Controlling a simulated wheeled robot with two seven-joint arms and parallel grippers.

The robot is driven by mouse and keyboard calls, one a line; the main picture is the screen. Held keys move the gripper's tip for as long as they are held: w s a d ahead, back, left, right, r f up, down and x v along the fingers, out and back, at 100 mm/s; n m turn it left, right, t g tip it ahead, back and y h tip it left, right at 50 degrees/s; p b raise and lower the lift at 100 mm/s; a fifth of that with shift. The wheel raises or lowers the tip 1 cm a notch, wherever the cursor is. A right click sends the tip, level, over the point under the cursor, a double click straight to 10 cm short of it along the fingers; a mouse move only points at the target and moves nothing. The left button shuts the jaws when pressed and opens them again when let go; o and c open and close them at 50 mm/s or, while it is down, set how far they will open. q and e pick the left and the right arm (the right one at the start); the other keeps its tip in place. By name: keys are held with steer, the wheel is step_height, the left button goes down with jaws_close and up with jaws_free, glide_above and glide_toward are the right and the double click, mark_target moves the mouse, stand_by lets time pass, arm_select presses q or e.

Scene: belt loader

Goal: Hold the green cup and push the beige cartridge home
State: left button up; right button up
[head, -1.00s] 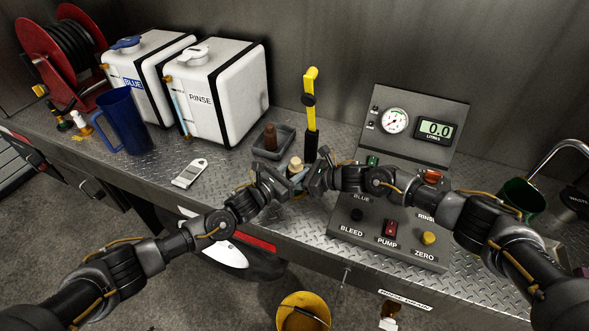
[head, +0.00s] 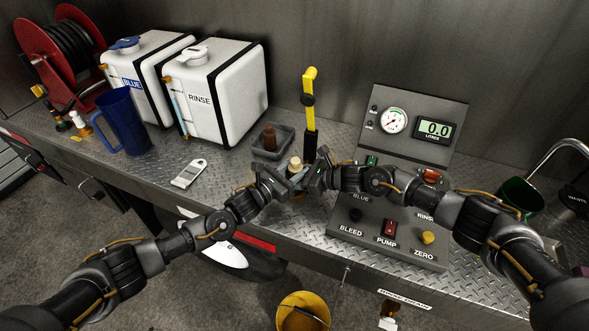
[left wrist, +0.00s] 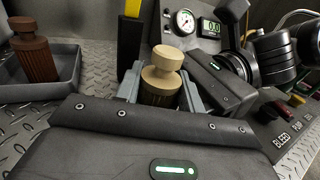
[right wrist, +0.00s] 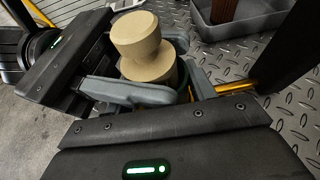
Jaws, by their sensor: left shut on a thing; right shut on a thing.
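The beige cartridge (head: 296,164) stands upright between my two grippers over the bench. Its knob and flange show clearly in the left wrist view (left wrist: 161,75) and the right wrist view (right wrist: 143,45). My left gripper (head: 288,184) is shut around the ribbed body just under the flange. My right gripper (head: 307,182) comes from the other side, seemingly lower, and is shut on the green cup. Only a sliver of the green cup (right wrist: 183,77) shows in the right wrist view, below the flange. Fingers and palms hide the rest, including how deep the cartridge sits.
A brown cartridge (head: 270,137) stands in a grey tray (head: 284,149) behind. A yellow-handled lever (head: 310,105) rises close behind the grippers. The pump panel (head: 365,235) is right, a white handheld device (head: 189,173) left. A green mug (head: 520,198) stands far right.

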arm_select(q)
steer(key=shift+s+d+f, duration=0.1)
steer(key=shift+s+f, duration=0.1)
steer(key=shift+f, duration=0.2)
steer(key=o, duration=1.2)
steer(key=shift+o, duration=0.2)
steer(key=shift+d+r, duration=0.1)
steer(key=shift+s, duration=0.1)
steer(key=v, duration=1.1)
steer(key=shift+w+a+r, duration=0.25)
steer(key=shift+w+a, duration=0.05)
steer(key=shift+s+a, duration=0.25)
steer(key=shift+a, duration=0.15)
steer(key=shift+r, duration=0.1)
